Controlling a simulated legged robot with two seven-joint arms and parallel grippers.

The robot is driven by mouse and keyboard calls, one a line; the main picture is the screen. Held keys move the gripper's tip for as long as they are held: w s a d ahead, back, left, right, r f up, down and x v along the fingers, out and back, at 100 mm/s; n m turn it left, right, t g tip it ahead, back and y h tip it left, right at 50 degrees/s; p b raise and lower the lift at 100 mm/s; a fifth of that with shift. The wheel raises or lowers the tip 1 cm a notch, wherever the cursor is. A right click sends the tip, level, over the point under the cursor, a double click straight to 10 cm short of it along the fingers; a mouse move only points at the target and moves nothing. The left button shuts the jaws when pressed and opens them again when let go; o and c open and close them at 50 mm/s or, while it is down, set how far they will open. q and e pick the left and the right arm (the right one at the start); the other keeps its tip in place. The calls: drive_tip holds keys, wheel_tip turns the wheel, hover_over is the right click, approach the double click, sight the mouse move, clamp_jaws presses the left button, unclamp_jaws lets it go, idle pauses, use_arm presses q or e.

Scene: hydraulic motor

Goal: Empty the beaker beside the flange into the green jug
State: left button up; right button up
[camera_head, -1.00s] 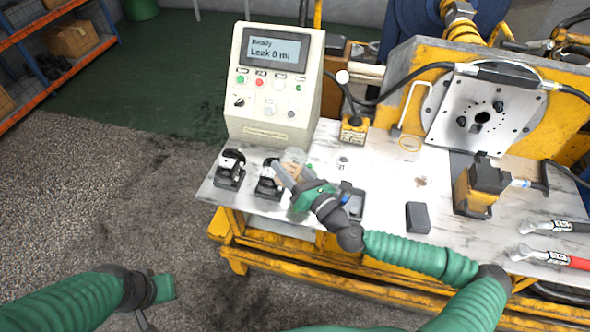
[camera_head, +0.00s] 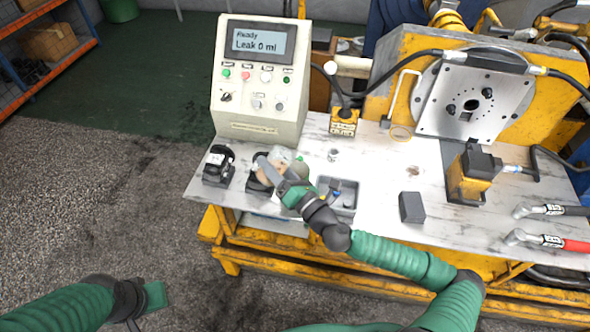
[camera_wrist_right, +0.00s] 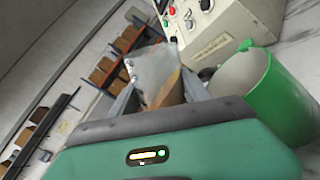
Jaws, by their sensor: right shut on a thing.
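My right gripper (camera_head: 272,172) is shut on a clear beaker (camera_wrist_right: 153,68), which holds amber liquid. In the right wrist view the beaker is tilted between the fingers (camera_wrist_right: 160,95). In the head view the beaker (camera_head: 281,156) shows at the left part of the bench, partly hidden by the gripper. The green jug (camera_wrist_right: 244,92) is open-topped and close beside the beaker, to its right in the wrist view. In the head view the jug (camera_head: 300,168) is mostly hidden behind my right gripper. I cannot see liquid falling. My left gripper (camera_head: 150,300) is low at the left, off the bench, its jaws unclear.
The flange plate (camera_head: 474,103) is at the right. A control box (camera_head: 262,80) reading "Leak 0 ml" stands behind the gripper. Black clamp-like parts (camera_head: 218,166), a grey tray (camera_head: 338,196), a dark block (camera_head: 412,207) and wrenches (camera_head: 540,240) lie on the bench (camera_head: 375,180).

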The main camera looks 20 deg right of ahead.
drive_tip(key=shift+d, duration=0.1)
idle(0.3)
drive_tip(key=shift+f+m+b, duration=0.2)
drive_tip(key=shift+m+b, duration=0.35)
drive_tip(key=shift+m, duration=0.25)
drive_tip(key=shift+m, duration=0.3)
drive_tip(key=shift+m, duration=0.4)
drive_tip(key=shift+f+b, duration=0.1)
drive_tip(key=shift+b, duration=0.2)
drive_tip(key=shift+m+t+h, duration=0.3)
drive_tip(key=shift+m, duration=0.3)
